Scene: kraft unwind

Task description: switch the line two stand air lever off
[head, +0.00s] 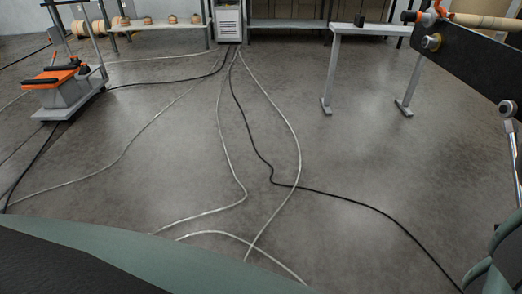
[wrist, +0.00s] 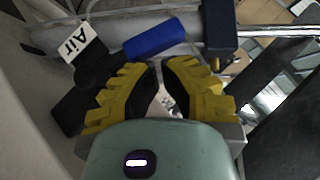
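In the wrist view, a blue lever-like handle (wrist: 155,36) lies just beyond the fingertips, slanting up to the right. A white tag reading "Air" (wrist: 80,42) is at its left, by a black part (wrist: 95,70). My gripper (wrist: 160,68) has yellow fingers with a narrow gap between the tips and nothing visibly clamped. A second white lettered piece (wrist: 164,100) shows between the fingers, partly hidden. I cannot tell whether a fingertip touches the blue handle. The lever and gripper are not visible in the head view.
A dark-blue block (wrist: 219,28) and grey bar (wrist: 275,31) are near the gripper. In the head view, a black stand arm (head: 465,55) juts in at right. Cables and hoses (head: 225,140) cross the floor. An orange-topped cart (head: 55,78) stands left, a grey table (head: 370,30) behind.

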